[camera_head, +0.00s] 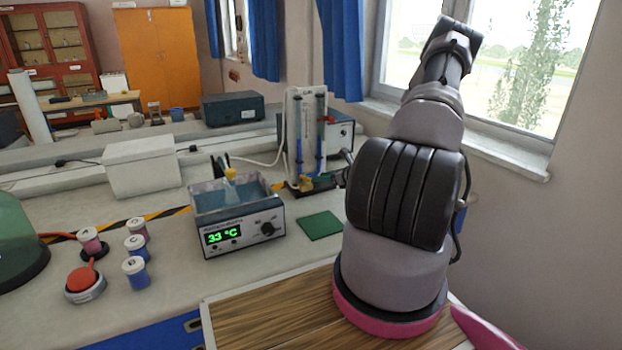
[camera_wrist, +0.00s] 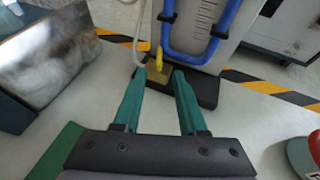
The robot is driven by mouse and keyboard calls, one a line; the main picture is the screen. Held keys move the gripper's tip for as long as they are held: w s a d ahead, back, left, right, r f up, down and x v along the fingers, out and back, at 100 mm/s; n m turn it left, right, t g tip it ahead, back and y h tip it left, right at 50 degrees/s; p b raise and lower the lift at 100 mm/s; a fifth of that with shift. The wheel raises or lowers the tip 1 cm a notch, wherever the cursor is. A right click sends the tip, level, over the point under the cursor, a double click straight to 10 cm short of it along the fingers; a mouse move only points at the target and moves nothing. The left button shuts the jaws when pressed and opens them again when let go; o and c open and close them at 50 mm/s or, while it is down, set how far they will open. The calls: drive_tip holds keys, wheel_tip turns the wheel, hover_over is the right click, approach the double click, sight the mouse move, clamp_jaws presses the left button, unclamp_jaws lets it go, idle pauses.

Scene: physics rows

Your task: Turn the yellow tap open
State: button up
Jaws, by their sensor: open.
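The yellow tap (camera_wrist: 159,61) is at the foot of an upright panel with a blue tube (camera_wrist: 215,45), in the wrist view. It sits just beyond my fingertips, between them in the picture. My gripper (camera_wrist: 161,78) is open, its two teal fingers apart and nothing held between them. In the head view the tap (camera_head: 305,184) is small, at the base of the white panel (camera_head: 296,130). My arm covers most of my gripper there. I cannot tell whether a finger touches the tap.
A water bath (camera_head: 238,220) with a green 33 °C display stands left of the panel. A green mat (camera_head: 321,226) lies in front of the panel on the bench. Several lidded jars and a red button (camera_head: 82,280) are at the left. A grey instrument (camera_head: 342,135) stands behind the panel.

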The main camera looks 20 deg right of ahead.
sight(308, 178)
drive_tip(key=x, duration=0.6)
drive_tip(key=shift+w+a, duration=0.15)
drive_tip(key=shift+c, duration=0.3)
clamp_jaws()
